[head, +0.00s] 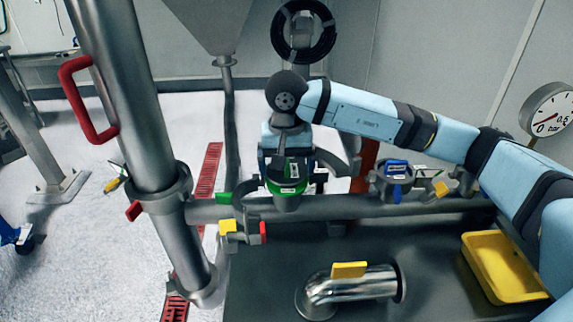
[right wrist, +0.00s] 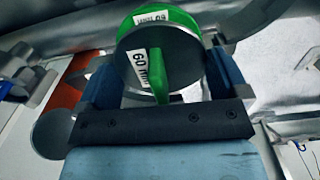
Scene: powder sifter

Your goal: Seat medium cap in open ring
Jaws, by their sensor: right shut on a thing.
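The medium cap (head: 289,186) is green with a grey disc face, a green handle and a white "60 mm" label, which reads in the right wrist view (right wrist: 150,52). My right gripper (head: 287,168) is shut on it from above, with its blue fingers on either side in the right wrist view (right wrist: 160,68). The cap is over a port on the horizontal grey pipe (head: 330,207); whether it touches the port is hidden. The open ring's curved grey halves (head: 342,164) spread to either side of the cap. My left gripper is not in view.
A blue cap (head: 396,168) sits on another port to the right. A yellow tray (head: 500,265) lies on the dark bench, beside a shiny elbow pipe (head: 350,288) with a yellow handle. A thick steel column (head: 125,90) with a red handle stands at left.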

